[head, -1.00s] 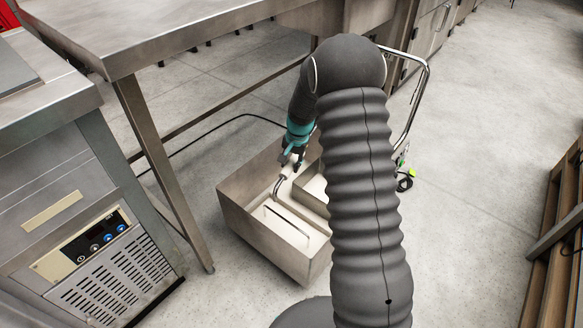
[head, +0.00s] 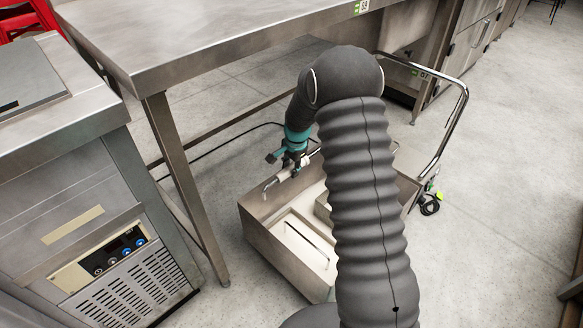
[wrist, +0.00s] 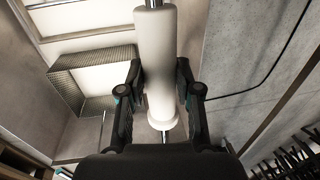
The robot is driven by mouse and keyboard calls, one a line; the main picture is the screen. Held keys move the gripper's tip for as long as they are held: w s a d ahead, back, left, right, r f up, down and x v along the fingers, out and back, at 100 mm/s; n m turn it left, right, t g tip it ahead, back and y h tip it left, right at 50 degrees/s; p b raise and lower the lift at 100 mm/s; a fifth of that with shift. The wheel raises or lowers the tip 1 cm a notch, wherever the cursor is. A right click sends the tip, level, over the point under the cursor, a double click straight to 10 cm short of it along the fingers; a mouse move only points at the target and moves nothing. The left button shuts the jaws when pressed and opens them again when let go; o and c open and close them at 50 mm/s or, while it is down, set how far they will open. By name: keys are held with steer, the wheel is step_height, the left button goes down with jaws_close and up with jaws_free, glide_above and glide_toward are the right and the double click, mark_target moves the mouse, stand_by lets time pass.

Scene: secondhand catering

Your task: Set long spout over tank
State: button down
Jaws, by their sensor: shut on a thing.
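My gripper (head: 291,166) is shut on the white sleeve of the spout (head: 284,174), whose thin metal tube runs down-left and hooks at its end near the left rear rim of an open steel tank (head: 276,251). In the wrist view, my gripper's (wrist: 161,95) two dark fingers sit either side of the white sleeve (wrist: 155,55), and bare metal tube shows at the top edge. The tank has a pale inside with a thin bar handle in it. Whether the spout's end is over the rim or inside it is hard to tell. My arm hides the tank's right part.
A steel table (head: 200,40) stands behind, its leg (head: 185,185) close left of the tank. A steel unit with a control panel (head: 118,250) is at left.

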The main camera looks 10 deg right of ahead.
steer(key=c, duration=0.8)
jaws_free()
steer(key=shift+w+r, duration=0.1)
steer(key=shift+w, duration=0.15)
steer(key=shift+c, duration=0.2)
steer(key=shift+o, duration=0.3)
steer(key=shift+s+a, duration=0.1)
steer(key=shift+a, duration=0.1)
step_height(320, 180, up, 12)
steer(key=s, duration=0.1)
steer(key=shift+s+d, duration=0.3)
steer(key=shift+d, duration=0.15)
